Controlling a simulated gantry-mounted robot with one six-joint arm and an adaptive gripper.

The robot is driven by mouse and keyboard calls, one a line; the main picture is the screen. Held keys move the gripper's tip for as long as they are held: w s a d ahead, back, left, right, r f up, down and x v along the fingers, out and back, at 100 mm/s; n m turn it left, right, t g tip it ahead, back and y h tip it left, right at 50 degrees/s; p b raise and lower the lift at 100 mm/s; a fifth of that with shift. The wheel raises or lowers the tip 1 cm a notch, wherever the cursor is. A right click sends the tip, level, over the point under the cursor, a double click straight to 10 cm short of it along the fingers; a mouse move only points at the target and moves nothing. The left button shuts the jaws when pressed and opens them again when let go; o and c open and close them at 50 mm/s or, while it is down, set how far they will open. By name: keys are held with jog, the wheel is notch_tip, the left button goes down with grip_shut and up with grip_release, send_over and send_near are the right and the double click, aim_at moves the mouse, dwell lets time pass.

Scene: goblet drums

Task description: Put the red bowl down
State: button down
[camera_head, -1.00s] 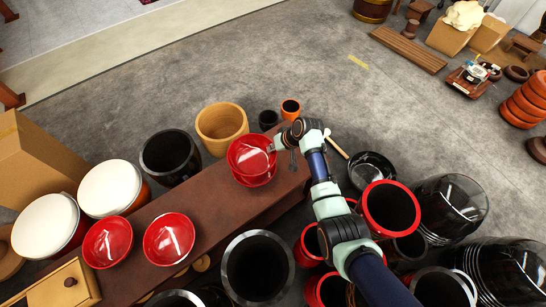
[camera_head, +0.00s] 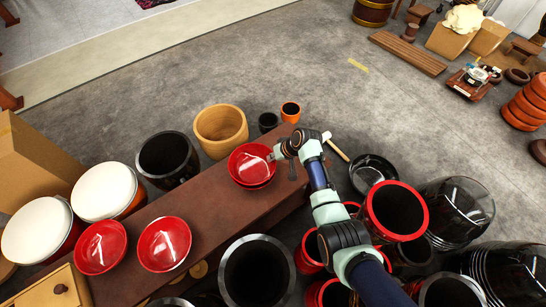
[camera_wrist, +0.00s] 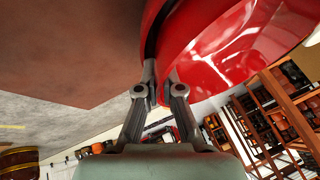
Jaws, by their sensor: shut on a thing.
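The held red bowl (camera_head: 250,161) is at the far right end of the brown bench, upright or nearly so. Another red bowl (camera_head: 262,186) shows as a thin edge just beneath it; I cannot tell whether the two touch. My gripper (camera_head: 272,157) is shut on the right side of the upper bowl's rim. In the wrist view my gripper (camera_wrist: 157,88) has its fingers on either side of the red bowl's wall (camera_wrist: 215,45). The bowl's underside is hidden in the head view.
The brown bench (camera_head: 215,215) also bears two red bowls, at its left (camera_head: 101,247) and middle (camera_head: 164,244). A tan drum (camera_head: 221,130) and a black drum (camera_head: 167,160) stand behind it. Dark and red-rimmed drums (camera_head: 396,211) crowd the right. Bare bench lies between the bowls.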

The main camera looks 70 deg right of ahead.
jog(key=c, duration=1.3)
grip_release()
jog(key=p+v, duration=0.8)
jog(key=v, duration=0.5)
jog(key=shift+w+r, duration=0.15)
jog(key=shift+w, duration=0.05)
jog(key=w+a+r+n+t, duration=0.1)
jog(key=w+a+r+n, duration=0.1)
jog(key=w+a+r, duration=0.35)
jog(key=w+a+r+n+t, duration=0.1)
jog(key=w+a+r+n, duration=0.1)
jog(key=w+a, duration=0.6)
jog(key=w+a+r+n, duration=0.2)
jog(key=w+a+r, duration=0.2)
jog(key=a, duration=0.6)
jog(key=s+a+r+n+t, duration=0.1)
jog(key=a+r, duration=0.3)
jog(key=a, duration=0.4)
jog(key=s+a+r+n+t, duration=0.1)
jog(key=a+r+n+t, duration=0.1)
jog(key=a+r, duration=0.3)
jog(key=s+a+r+n+t+y, duration=0.1)
jog(key=a+r, duration=0.4)
jog(key=a, duration=0.6)
jog(key=shift+s+n+t, duration=0.35)
jog(key=shift+n+t, duration=0.05)
